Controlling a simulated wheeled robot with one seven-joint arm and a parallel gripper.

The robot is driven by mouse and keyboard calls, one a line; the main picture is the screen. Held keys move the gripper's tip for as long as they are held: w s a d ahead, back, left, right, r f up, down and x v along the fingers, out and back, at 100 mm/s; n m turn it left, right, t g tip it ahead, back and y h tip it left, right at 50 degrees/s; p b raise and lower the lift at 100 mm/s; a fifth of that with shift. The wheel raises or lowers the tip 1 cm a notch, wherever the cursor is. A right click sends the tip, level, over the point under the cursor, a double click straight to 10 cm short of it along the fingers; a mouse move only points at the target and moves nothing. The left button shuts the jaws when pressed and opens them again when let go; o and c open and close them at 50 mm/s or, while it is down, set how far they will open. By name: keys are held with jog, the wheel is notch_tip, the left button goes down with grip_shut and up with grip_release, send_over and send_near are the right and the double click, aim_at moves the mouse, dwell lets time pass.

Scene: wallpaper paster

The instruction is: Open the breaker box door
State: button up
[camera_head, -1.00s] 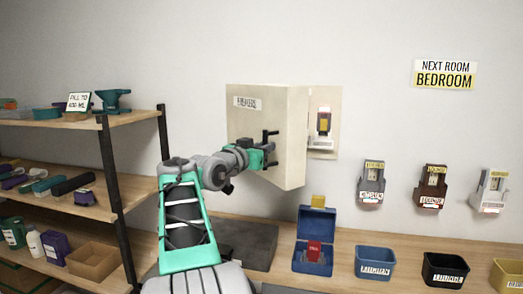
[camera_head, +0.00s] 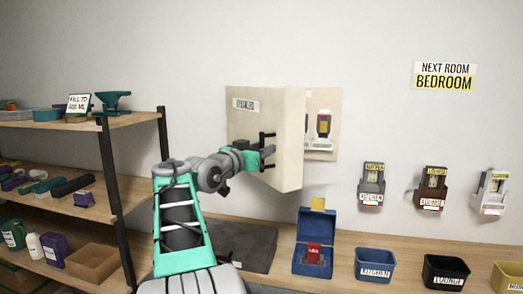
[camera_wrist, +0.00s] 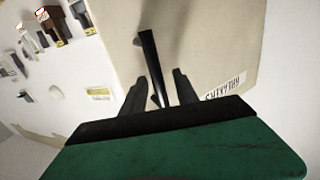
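The breaker box door (camera_head: 258,120), beige with a label at its upper left, stands partly open in the head view. Its free right edge is swung out from the wall. Part of the box inside (camera_head: 334,100) shows to its right, with a breaker switch (camera_head: 323,125). A black bar handle (camera_head: 263,153) is on the door. My gripper (camera_head: 264,156) is at this handle. In the wrist view, the handle (camera_wrist: 149,58) runs between my two fingers (camera_wrist: 158,90), which stand apart with gaps beside it. Firm contact cannot be made out.
A wooden bench (camera_head: 340,243) runs below, with a blue open toolbox (camera_head: 312,255) and labelled bins, including a blue one (camera_head: 375,264). A loaded shelf (camera_head: 135,119) stands left.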

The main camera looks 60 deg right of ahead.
jog(key=a+b, duration=0.1)
jog(key=a, duration=0.6)
jog(key=shift+w+a, duration=0.2)
jog(key=shift+a, duration=0.2)
